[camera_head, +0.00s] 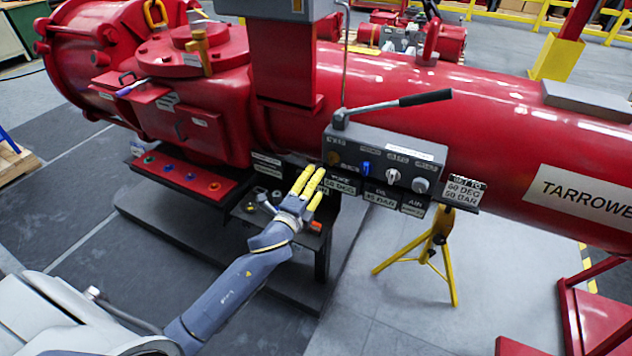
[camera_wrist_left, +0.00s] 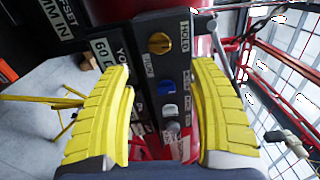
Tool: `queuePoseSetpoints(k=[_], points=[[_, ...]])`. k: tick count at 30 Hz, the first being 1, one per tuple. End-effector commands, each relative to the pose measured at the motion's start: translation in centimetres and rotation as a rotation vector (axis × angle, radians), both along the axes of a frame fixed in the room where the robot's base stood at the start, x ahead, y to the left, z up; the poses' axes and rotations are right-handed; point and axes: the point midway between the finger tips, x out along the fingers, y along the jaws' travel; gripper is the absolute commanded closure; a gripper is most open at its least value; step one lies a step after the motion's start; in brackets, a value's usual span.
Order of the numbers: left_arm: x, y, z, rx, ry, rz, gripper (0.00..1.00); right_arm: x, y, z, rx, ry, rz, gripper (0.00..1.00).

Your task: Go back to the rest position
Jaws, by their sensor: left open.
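My left gripper (camera_head: 309,184) has yellow fingers and is in front of the red valve actuator (camera_head: 400,85), just left of and below the grey control box (camera_head: 385,158). In the left wrist view the two yellow fingers of the left gripper (camera_wrist_left: 163,110) stand apart with nothing between them. Beyond them is the control panel with a brass knob (camera_wrist_left: 160,43), a blue knob (camera_wrist_left: 166,87) and pale knobs. I cannot tell from these views how far the fingertips are from the panel. My right gripper is in neither view.
A lever with a black handle (camera_head: 425,97) sticks up over the control box. A small dark shelf with loose parts (camera_head: 258,207) is beside my left wrist. A yellow stand (camera_head: 440,240) is under the actuator. The floor (camera_head: 370,310) in front is clear.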

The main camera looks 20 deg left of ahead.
Motion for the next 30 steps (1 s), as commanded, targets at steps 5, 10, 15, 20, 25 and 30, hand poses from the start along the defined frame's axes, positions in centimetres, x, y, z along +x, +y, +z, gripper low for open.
queuePoseSetpoints(k=[5, 10, 15, 20, 25, 30], points=[[0.0, 0.0, 0.0, 0.000, 0.000, 0.000, 0.40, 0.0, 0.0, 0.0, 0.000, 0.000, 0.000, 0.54], [0.0, 0.0, 0.0, -0.005, 0.000, 0.000, 0.40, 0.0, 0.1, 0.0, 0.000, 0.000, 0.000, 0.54], [0.0, -0.3, 0.1, -0.091, -0.002, -0.015, 0.40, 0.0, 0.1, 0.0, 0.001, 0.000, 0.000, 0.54], [1.2, 0.4, -5.0, -0.242, 0.085, -0.013, 0.40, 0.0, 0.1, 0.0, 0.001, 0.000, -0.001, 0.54], [1.5, 1.8, -13.4, -0.398, 0.219, 0.033, 0.40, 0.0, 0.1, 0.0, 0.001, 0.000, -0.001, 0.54], [-0.3, 3.2, -23.9, -0.562, 0.380, 0.116, 0.40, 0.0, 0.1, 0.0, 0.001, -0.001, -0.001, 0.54]])
